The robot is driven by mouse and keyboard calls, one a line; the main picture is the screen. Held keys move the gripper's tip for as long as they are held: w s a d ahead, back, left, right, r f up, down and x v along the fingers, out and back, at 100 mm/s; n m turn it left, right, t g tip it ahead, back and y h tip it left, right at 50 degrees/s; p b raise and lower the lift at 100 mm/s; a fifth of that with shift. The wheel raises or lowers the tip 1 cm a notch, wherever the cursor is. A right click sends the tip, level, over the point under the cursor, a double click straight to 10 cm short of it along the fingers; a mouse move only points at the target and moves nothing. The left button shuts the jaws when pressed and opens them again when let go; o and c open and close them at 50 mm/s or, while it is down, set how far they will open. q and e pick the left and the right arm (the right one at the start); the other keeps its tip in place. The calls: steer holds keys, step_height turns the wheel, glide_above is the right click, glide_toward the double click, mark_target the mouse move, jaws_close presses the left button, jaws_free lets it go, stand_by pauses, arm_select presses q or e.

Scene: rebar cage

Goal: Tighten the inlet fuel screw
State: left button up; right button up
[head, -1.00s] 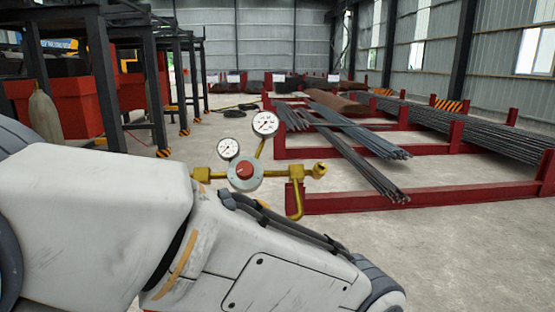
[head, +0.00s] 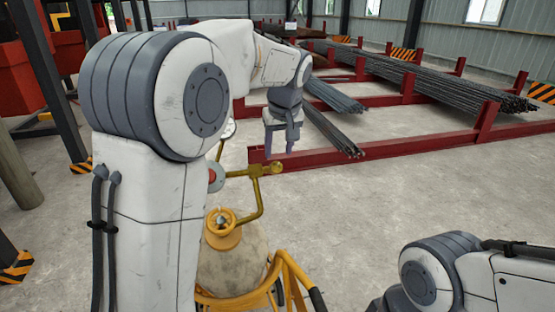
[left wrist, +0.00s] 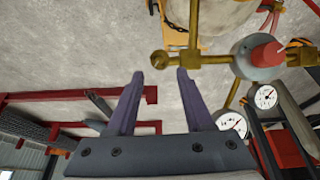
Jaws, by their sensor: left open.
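A brass regulator assembly with a red knob (head: 213,175) stands above a gas cylinder (head: 232,268). A brass end screw (head: 277,168) juts out at its right end; it also shows in the left wrist view (left wrist: 160,60). A bent brass pipe (head: 259,200) runs down to the cylinder top. My left gripper (head: 278,148) points down, open and empty, near the screw in the head view. In the left wrist view its two fingers (left wrist: 160,74) are apart, with the screw just beyond the gap between the tips. My right gripper is out of view.
The cylinder stands in a yellow cart (head: 290,268). Two dial gauges (left wrist: 265,97) sit by the regulator. Red racks (head: 390,147) with rebar bundles (head: 430,80) lie behind. My right arm shows at lower right. The concrete floor between is clear.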

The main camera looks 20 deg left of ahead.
mark_target(277, 166)
arm_select(q)
steer(key=p+x, duration=0.1)
steer(key=x, duration=0.5)
steer(key=shift+w+f+p, duration=0.1)
steer(key=shift+f+p, duration=0.2)
steer(key=shift+f, duration=0.1)
jaws_close()
